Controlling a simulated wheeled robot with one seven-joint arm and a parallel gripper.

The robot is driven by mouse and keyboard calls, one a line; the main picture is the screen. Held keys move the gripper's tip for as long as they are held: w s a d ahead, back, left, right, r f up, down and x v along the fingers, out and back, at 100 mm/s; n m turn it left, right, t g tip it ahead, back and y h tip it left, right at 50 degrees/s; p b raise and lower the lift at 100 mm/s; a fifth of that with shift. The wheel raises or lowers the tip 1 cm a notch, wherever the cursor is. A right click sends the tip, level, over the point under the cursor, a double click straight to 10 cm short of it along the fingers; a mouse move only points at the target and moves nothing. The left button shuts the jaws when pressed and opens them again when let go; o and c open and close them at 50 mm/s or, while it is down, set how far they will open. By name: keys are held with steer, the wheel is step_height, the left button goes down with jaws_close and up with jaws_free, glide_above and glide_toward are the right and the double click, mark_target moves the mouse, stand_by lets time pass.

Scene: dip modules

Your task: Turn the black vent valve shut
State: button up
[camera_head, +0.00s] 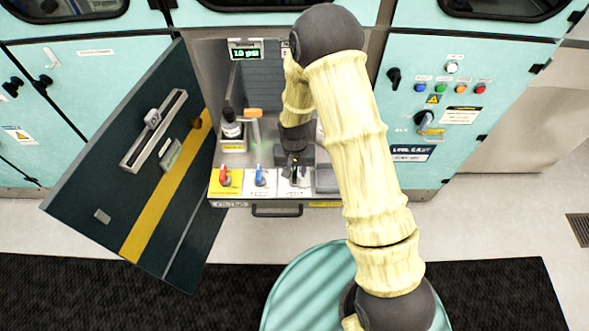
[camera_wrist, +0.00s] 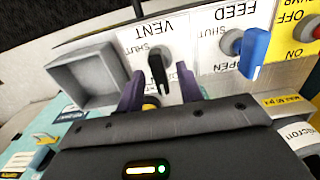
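The black vent valve (camera_wrist: 158,72) has a lever handle on a white plate marked VENT and SHUT. In the wrist view its handle points down the picture, toward my gripper. My gripper (camera_wrist: 160,82) is open, with one dark purple finger on each side of the handle. Gaps seem to show between the fingers and the handle, but I cannot tell whether either one touches. In the head view my gripper (camera_head: 294,158) is over the vent plate, and the black valve (camera_head: 295,173) is partly hidden beneath it.
The blue feed valve (camera_wrist: 254,48) is beside the vent plate, and the red valve (camera_head: 225,177) on a yellow plate lies beyond it. A grey open tray (camera_wrist: 86,78) is on the other side. The open dark door (camera_head: 130,190) stands at the left.

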steer(key=shift+f, duration=0.1)
jaws_close()
steer(key=shift+m, duration=0.4)
steer(key=m, duration=0.3)
steer(key=m+p, duration=0.1)
steer(key=m, duration=0.4)
steer(key=shift+p, duration=0.4)
steer(key=m+p, duration=0.1)
steer(key=m, duration=0.1)
steer(key=m+p, duration=0.1)
steer(key=m, duration=0.1)
steer(key=shift+r+m, duration=0.2)
steer(key=shift+m, duration=0.1)
steer(key=shift+a+f+m+p, duration=0.1)
steer(key=shift+m+p, duration=1)
steer(key=shift+m, duration=1.2)
